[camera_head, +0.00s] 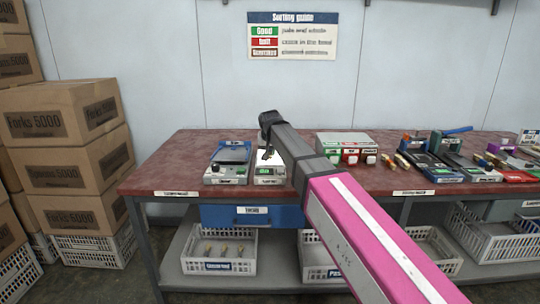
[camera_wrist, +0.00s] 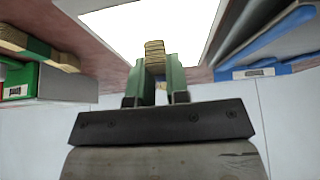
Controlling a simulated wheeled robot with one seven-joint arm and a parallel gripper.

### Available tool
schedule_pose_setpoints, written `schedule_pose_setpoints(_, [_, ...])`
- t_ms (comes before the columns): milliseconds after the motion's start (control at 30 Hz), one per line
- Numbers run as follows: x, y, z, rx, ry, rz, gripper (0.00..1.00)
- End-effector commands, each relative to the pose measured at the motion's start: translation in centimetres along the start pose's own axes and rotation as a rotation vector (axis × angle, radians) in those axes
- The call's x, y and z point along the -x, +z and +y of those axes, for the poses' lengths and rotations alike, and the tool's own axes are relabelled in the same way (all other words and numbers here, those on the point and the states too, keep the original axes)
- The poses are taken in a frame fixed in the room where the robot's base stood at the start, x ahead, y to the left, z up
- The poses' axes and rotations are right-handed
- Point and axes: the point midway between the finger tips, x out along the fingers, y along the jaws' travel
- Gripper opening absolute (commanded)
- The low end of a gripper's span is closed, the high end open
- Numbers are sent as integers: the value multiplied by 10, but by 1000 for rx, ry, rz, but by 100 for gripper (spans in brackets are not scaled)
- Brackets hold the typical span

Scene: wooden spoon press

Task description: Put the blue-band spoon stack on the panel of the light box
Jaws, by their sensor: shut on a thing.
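My gripper (camera_wrist: 155,66) is shut on a small stack of tan wooden spoons (camera_wrist: 154,48), held between its two green fingers. The colour of the band on this stack cannot be made out. The bright white panel (camera_wrist: 150,18) shows just beyond the stack in the wrist view. Whether the stack touches the panel cannot be told. My arm hides the right part of the light box in the head view.
A grey device with a blue top (camera_head: 232,155) stands close left of the light box. The red tabletop (camera_head: 165,165) is bare at left.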

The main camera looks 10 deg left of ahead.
Motion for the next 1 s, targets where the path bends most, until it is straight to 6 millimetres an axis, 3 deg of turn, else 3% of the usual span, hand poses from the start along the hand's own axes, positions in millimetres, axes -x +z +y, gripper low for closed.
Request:
schedule_pose_setpoints(100, [-12, 7, 0, 0, 0, 0, 0])
schedule_pose_setpoints(500, [-16, 8, 0, 0, 0, 0, 0])
schedule_pose_setpoints(533, [-15, 8, 0, 0, 0, 0, 25])
schedule_pose_setpoints(600, [-15, 8, 0, -1, 0, 0, 41])
schedule_pose_setpoints(1000, [-8, 7, 0, 0, 0, 1, 41])
